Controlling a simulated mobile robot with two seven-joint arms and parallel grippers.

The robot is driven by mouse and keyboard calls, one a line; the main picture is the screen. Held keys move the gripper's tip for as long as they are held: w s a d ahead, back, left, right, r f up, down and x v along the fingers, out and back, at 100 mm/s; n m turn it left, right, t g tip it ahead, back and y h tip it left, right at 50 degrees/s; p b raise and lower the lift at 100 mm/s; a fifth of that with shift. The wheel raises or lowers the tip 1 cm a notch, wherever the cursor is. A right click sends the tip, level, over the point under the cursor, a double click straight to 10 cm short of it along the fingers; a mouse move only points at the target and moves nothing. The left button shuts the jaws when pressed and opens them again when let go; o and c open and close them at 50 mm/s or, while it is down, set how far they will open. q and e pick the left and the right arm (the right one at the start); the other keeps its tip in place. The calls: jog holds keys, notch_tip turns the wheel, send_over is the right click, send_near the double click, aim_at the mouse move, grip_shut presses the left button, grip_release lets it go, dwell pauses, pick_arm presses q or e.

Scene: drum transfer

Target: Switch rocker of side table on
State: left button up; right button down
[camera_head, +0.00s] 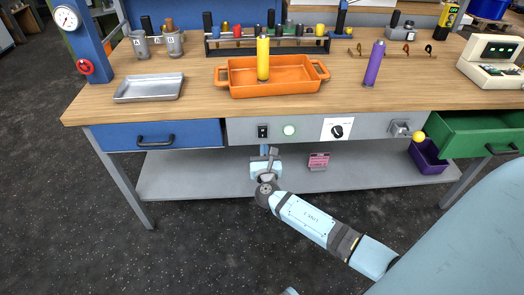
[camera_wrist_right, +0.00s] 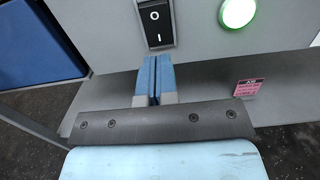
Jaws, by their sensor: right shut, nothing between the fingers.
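The black rocker switch (camera_head: 262,131) sits on the grey front panel of the table, left of a round green lamp (camera_head: 289,130). In the right wrist view the rocker (camera_wrist_right: 155,20) shows a round mark above and a bar mark below; its upper end is cut off. The lamp (camera_wrist_right: 238,12) looks lit, with a pale centre and green rim. My right gripper (camera_head: 264,150) is just below the rocker. Its blue fingers (camera_wrist_right: 154,60) are shut together and empty, with tips near the rocker's lower edge; I cannot tell whether they touch. My left gripper is out of view.
A blue drawer (camera_head: 160,134) is shut at left; a green drawer (camera_head: 480,133) stands open at right. A dial (camera_head: 337,131) is on the panel. An orange tray (camera_head: 290,89) and a purple bottle (camera_head: 374,63) stand on the worktop. A lower shelf (camera_head: 200,175) lies beneath.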

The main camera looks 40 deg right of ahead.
jog(key=p+v, duration=0.1)
jog(key=v, duration=0.8)
jog(key=shift+s+a, duration=0.25)
jog(key=shift+s, duration=0.05)
jog(key=shift+f, duration=0.15)
